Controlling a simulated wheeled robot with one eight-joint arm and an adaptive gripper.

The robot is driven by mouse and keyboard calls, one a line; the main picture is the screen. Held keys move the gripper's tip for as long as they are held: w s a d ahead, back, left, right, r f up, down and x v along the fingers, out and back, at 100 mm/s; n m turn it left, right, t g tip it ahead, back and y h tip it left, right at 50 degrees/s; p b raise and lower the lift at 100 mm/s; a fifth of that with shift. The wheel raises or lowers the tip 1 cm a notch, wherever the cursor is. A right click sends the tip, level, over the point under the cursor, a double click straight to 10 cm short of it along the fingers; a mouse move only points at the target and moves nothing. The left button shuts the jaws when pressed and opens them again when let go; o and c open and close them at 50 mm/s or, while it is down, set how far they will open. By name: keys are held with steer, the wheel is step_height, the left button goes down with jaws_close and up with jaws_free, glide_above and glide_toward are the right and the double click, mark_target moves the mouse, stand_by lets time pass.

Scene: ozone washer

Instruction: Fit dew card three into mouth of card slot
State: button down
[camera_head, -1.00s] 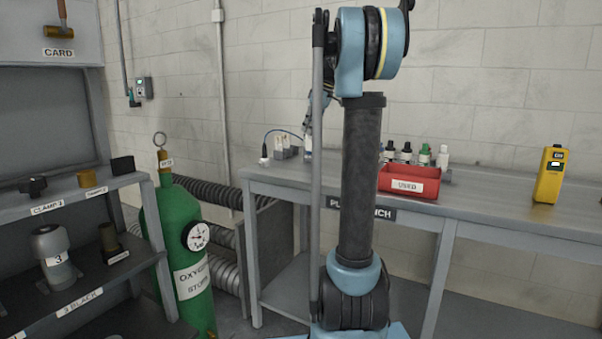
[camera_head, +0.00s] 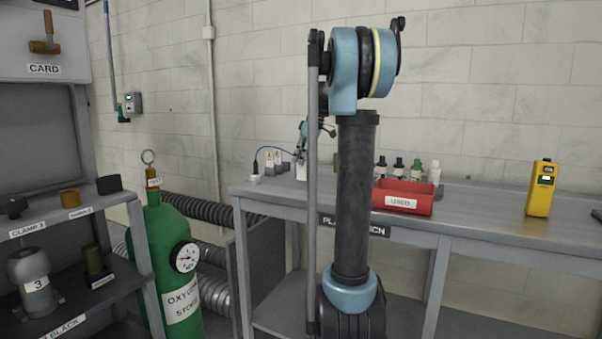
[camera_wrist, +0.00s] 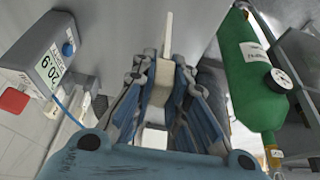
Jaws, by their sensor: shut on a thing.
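My gripper (camera_wrist: 158,75) is shut on a pale, narrow card-like piece (camera_wrist: 164,72), whose thin end sticks out beyond the fingertips in the wrist view. I cannot read a number on it. In the head view my gripper (camera_head: 302,140) shows small behind my own arm, over the back left of the bench, with a white piece (camera_head: 301,171) just below it. A panel at the upper left carries a CARD label (camera_head: 45,69). I cannot make out a slot mouth for certain.
The bench (camera_head: 480,205) holds a red USED bin (camera_head: 403,198), several small bottles (camera_head: 398,168) and a yellow meter (camera_head: 542,188). A green oxygen cylinder (camera_head: 172,260) stands between bench and shelves. A grey box reading 20.9 (camera_wrist: 45,68) is at left in the wrist view.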

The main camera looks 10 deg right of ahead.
mark_target(301, 167)
steer(key=shift+f, duration=2.2)
steer(key=c, duration=1.6)
jaws_free()
steer(key=shift+f, duration=0.1)
steer(key=v, duration=1.2)
